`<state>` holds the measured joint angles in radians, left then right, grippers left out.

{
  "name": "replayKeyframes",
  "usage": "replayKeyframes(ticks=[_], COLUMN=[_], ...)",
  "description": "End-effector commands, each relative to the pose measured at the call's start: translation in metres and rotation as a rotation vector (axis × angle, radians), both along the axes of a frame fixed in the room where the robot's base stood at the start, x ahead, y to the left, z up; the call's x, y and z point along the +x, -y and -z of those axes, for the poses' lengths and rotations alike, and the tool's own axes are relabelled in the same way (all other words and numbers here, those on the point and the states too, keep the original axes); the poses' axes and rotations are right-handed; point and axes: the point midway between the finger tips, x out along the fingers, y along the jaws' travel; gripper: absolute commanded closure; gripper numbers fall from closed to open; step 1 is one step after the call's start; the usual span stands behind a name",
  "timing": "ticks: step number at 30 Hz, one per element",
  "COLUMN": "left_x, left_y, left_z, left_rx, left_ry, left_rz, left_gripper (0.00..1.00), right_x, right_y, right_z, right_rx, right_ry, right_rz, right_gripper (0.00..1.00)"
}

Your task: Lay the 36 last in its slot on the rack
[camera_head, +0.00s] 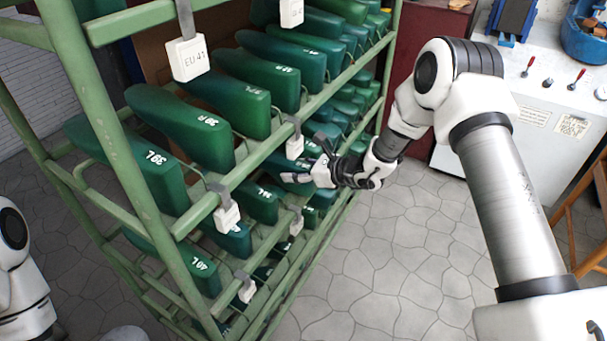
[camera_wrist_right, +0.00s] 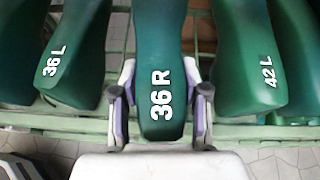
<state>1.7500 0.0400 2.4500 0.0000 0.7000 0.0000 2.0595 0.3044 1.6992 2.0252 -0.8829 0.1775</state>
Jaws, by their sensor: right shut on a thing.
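The green last marked 36 R (camera_wrist_right: 160,42) is between the two fingers of my right gripper (camera_wrist_right: 160,108) in the right wrist view. The fingers are shut on the sides of its numbered end. The last lies over the rack between the 36 L last (camera_wrist_right: 75,50) and the 42 L last (camera_wrist_right: 245,55). Whether it rests on the rails I cannot tell. In the head view my right gripper (camera_head: 305,176) reaches into a lower tier of the green rack (camera_head: 110,125), and the held last is mostly hidden. My left gripper is out of view.
Rows of green lasts fill the tiers, including 39 R (camera_head: 190,125), 39 L (camera_head: 140,165) and 40 L (camera_head: 185,262). White size tags, one reading EU 41 (camera_head: 188,60), hang from the rails. A grey machine (camera_head: 520,110) stands behind my right arm. The stone floor (camera_head: 390,265) right of the rack is clear.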

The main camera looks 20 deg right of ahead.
Motion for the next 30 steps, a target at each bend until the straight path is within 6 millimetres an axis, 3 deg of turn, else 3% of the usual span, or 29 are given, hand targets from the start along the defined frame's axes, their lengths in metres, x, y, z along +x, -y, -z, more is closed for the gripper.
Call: replayKeyframes(ticks=[17,21,30], left_x=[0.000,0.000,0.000], left_y=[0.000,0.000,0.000], left_z=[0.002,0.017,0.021], left_rx=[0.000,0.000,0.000], left_ry=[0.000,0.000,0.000], left_rz=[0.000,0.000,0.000], left_gripper=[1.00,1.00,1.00], right_x=[0.038,0.037,0.037], right_y=[-0.030,-0.029,-0.029], right_z=[-0.001,0.013,0.017], right_rx=[0.000,0.001,0.001], right_ry=[0.002,0.002,0.002], right_rz=[-0.002,0.000,-0.001], right_gripper=[0.90,0.90,0.90])
